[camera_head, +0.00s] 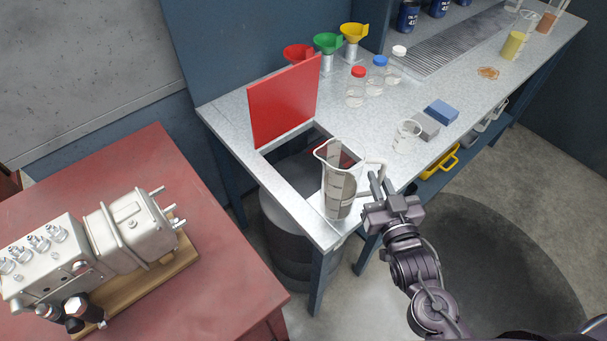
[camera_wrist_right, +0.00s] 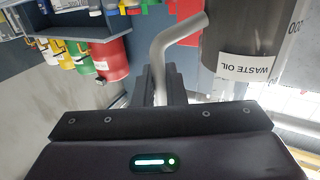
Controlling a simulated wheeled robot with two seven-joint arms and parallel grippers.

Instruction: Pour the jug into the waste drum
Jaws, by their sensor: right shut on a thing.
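A clear measuring jug (camera_head: 339,188) with dark liquid stands upright at the front of the bench, beside the square opening. Whether its base touches the bench is hard to tell. In the right wrist view the jug (camera_wrist_right: 238,30) carries a "WASTE OIL" label. My right gripper (camera_head: 377,187) is shut on its handle, right of the jug; the handle runs between the fingers in the wrist view (camera_wrist_right: 161,85). The dark waste drum (camera_head: 285,240) is under the opening, partly hidden by the bench. My left gripper is out of view.
A red lid (camera_head: 285,101) stands raised behind the opening. Funnels and capped bottles (camera_head: 356,87) are at the back. A small beaker (camera_head: 406,136) and blue and grey blocks (camera_head: 441,111) lie right. A red table (camera_head: 130,172) with an engine part (camera_head: 134,230) is at left.

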